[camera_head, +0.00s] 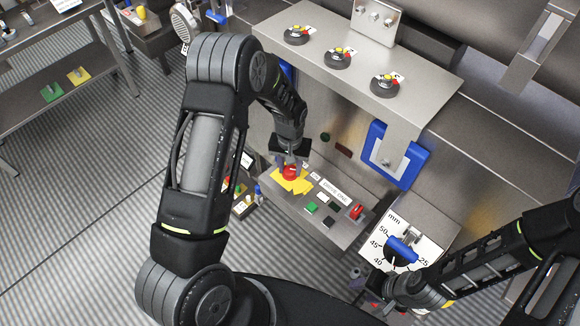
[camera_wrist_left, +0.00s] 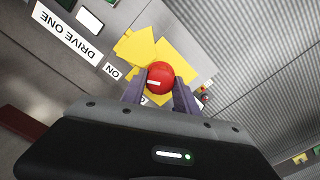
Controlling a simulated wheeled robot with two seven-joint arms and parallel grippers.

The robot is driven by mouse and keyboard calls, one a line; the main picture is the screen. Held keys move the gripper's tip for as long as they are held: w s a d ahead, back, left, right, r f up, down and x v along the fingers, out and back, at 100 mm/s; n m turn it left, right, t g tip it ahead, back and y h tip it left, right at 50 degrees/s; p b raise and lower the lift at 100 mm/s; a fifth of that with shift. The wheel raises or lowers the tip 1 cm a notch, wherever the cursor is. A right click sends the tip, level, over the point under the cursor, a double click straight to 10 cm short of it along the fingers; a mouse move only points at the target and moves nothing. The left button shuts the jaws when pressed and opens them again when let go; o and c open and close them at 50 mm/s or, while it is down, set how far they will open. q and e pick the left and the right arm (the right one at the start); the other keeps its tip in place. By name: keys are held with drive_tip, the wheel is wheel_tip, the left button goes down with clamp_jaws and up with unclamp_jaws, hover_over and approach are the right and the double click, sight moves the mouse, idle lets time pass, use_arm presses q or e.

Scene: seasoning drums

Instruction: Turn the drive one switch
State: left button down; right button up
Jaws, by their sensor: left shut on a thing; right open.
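The control panel (camera_head: 325,222) carries a "DRIVE ONE" label (camera_head: 334,190), which also shows in the left wrist view (camera_wrist_left: 68,32). A red knob (camera_head: 290,173) sits on a yellow star-shaped plate (camera_head: 301,186) beside an "ON" label (camera_wrist_left: 112,71). My left gripper (camera_head: 289,162) points down onto this knob. In the left wrist view its two fingers (camera_wrist_left: 158,92) are closed on either side of the red knob (camera_wrist_left: 160,74). A second red switch (camera_head: 356,211) is at the panel's right end. My right gripper (camera_head: 385,298) is open at the lower right, its fingers hard to make out.
A white mm dial (camera_head: 428,251) with a blue handle (camera_head: 403,249) is right of the panel, near my right arm. A steel shelf (camera_head: 425,78) with several small round knobs overhangs behind. A blue bracket (camera_head: 407,167) hangs below it. Open floor (camera_head: 80,215) lies left.

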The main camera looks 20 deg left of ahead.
use_arm(q)
drive_tip(key=shift+n, duration=0.3)
drive_tip(key=shift+f+n+b, duration=0.1)
drive_tip(key=shift+n+b, duration=0.7)
drive_tip(key=shift+n, duration=0.1)
drive_tip(key=n+b, duration=0.1)
drive_tip(key=n, duration=0.1)
drive_tip(key=shift+n, duration=0.3)
drive_tip(key=n, duration=0.2)
drive_tip(key=shift+n, duration=2.4)
drive_tip(key=c, duration=0.9)
unclamp_jaws()
